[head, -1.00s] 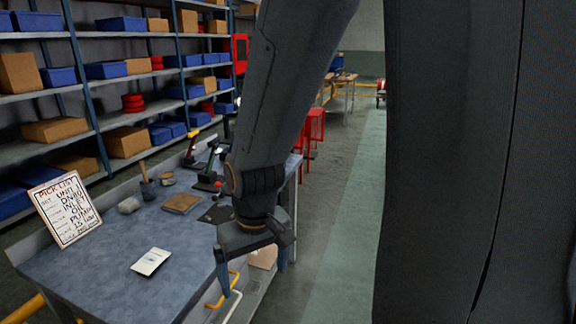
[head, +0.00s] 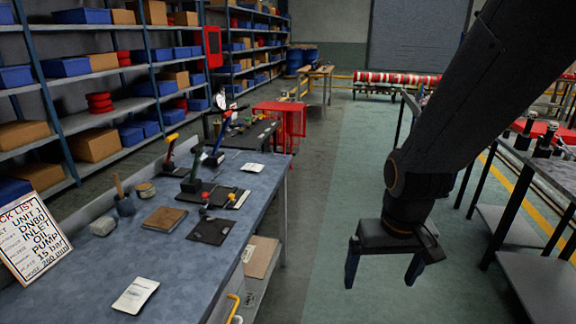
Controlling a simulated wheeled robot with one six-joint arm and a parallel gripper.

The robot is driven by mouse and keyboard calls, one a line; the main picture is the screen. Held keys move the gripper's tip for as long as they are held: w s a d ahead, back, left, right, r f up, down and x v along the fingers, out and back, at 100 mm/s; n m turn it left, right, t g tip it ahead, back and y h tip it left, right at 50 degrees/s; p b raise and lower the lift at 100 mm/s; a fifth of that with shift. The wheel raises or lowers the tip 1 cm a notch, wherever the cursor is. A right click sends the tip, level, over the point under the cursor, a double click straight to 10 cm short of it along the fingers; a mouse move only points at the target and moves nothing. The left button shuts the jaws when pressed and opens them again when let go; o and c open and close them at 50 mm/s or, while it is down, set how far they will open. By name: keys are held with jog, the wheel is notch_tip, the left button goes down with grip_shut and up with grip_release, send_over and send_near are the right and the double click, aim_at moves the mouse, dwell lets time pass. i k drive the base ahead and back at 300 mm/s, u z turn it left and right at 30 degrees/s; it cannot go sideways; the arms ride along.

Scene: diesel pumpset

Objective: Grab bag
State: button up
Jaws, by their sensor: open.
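A flat white packet (head: 135,294), which looks like a small bag with dark print, lies on the near part of the blue-grey workbench (head: 195,262). A second, similar white packet (head: 252,168) lies near the bench's far right edge. I cannot tell which one is the bag of the task. My gripper (head: 383,280) points down with its two fingers spread apart and nothing between them. It hangs over the green floor strip, to the right of the bench and apart from both packets.
A pick-list sign (head: 32,238), a brown pad (head: 165,218), a dark mat (head: 213,230) and upright tools (head: 193,175) stand or lie on the bench. Shelving (head: 105,125) lines the left. A dark metal table (head: 535,275) stands at right. The green aisle (head: 340,170) is clear.

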aim_at(256, 167)
jog(key=z, duration=0.35)
jog(key=k, duration=0.7)
jog(key=u, duration=0.75)
jog(key=i, duration=1)
jog(key=z, duration=0.05)
jog(key=k, duration=0.45)
jog(key=z, duration=0.55)
jog(key=i, duration=0.45)
jog(key=z, duration=0.55)
jog(key=i, duration=1.1)
jog(key=u, duration=0.6)
jog(key=i, duration=0.9)
jog(key=u, duration=0.85)
